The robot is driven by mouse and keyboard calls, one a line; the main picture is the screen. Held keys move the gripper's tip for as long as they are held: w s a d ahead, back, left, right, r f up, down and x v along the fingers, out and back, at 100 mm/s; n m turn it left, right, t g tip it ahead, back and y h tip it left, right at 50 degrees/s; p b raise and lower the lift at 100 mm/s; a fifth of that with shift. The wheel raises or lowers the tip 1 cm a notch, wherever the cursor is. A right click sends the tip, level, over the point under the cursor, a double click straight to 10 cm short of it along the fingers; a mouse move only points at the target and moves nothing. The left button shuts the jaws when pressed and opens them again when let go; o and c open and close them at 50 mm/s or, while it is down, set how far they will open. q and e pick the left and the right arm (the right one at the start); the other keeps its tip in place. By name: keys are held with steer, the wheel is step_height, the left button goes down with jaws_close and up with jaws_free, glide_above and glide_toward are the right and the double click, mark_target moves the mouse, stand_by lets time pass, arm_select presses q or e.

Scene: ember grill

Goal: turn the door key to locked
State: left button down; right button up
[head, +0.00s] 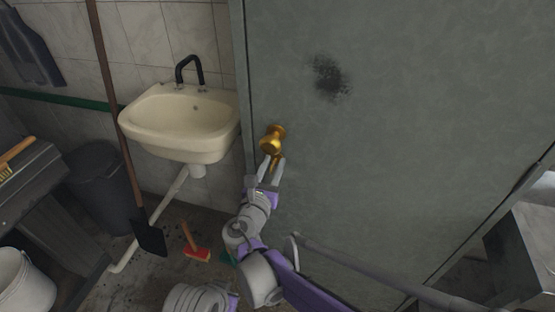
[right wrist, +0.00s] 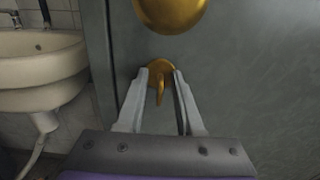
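The grey-green door (head: 380,130) fills the right of the head view. A round brass knob (head: 272,139) sits near its left edge, and also shows at the top of the right wrist view (right wrist: 170,12). Below the knob is a small brass key (right wrist: 159,88) with its bow hanging downward. In the head view my right gripper (head: 272,166) is at the key, just under the knob, and partly covers it. In the right wrist view its two fingers (right wrist: 163,82) stand on either side of the key, with gaps visible. My left gripper is not in view.
A cream sink (head: 181,121) with a black tap is on the tiled wall left of the door. A shovel (head: 149,236), a red-headed brush (head: 197,253), a dark bin (head: 101,190) and a white bucket (head: 25,283) stand or lie at the left.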

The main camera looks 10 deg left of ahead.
steer(key=shift+s+r, duration=0.1)
steer(key=shift+s, duration=0.15)
jaws_close()
steer(key=shift+m, duration=0.3)
steer(key=m+p, duration=0.1)
steer(key=m, duration=0.2)
steer(key=shift+m, duration=0.3)
steer(key=m, duration=0.4)
steer(key=shift+d+m+p, duration=0.1)
steer(key=shift+m+p, duration=0.2)
steer(key=shift+p, duration=0.1)
steer(key=m, duration=0.4)
steer(key=shift+m+p, duration=0.3)
steer(key=shift+m, duration=2.2)
